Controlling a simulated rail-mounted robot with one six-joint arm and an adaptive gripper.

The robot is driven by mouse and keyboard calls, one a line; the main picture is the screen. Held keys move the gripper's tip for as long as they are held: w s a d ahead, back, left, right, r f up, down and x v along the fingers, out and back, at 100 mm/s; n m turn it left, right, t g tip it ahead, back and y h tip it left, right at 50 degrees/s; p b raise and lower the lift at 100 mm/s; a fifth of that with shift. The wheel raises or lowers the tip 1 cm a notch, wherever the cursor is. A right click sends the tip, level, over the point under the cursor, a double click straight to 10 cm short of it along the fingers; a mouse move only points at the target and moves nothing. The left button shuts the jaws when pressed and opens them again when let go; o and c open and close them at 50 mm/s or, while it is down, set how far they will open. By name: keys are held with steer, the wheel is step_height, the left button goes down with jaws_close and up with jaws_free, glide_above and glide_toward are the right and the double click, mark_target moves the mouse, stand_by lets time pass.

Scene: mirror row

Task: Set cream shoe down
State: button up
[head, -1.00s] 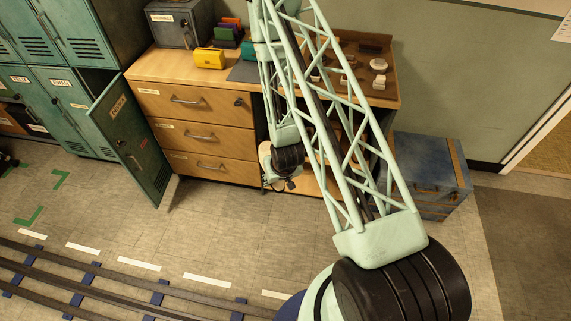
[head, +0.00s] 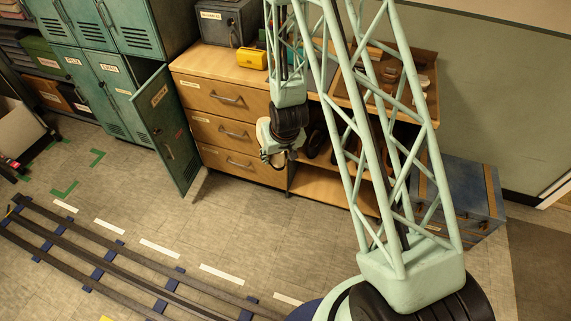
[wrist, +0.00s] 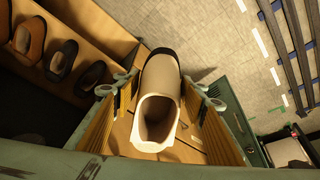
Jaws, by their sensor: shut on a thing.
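The cream shoe (wrist: 158,82) has a dark toe and sits between the fingers of my gripper (wrist: 160,97) in the wrist view. My gripper is shut on it from both sides, with the shoe's opening towards the camera. In the head view my gripper (head: 272,152) hangs in front of the wooden drawer cabinet, near the drawers' right edge and left of the open shelves. The shoe is small there and partly hidden by the gripper.
Several orange, brown and black shoes (wrist: 62,60) stand on a shelf in the wrist view. A green locker door (head: 166,128) stands open left of the drawers (head: 225,130). A blue chest (head: 462,195) is at the right. Rails (head: 120,270) cross the floor; floor before the drawers is clear.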

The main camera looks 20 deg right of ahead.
steer(key=w+a+r+p, duration=0.1)
steer(key=a+r+p, duration=0.1)
steer(key=r, duration=0.5)
steer(key=w+a+r+n+p, duration=0.1)
steer(key=a+r+p, duration=0.1)
steer(key=r, duration=0.4)
steer(key=shift+w+a+r+p, duration=0.25)
steer(key=shift+w+r+p, duration=0.15)
steer(key=shift+p, duration=0.45)
steer(key=shift+a, duration=0.15)
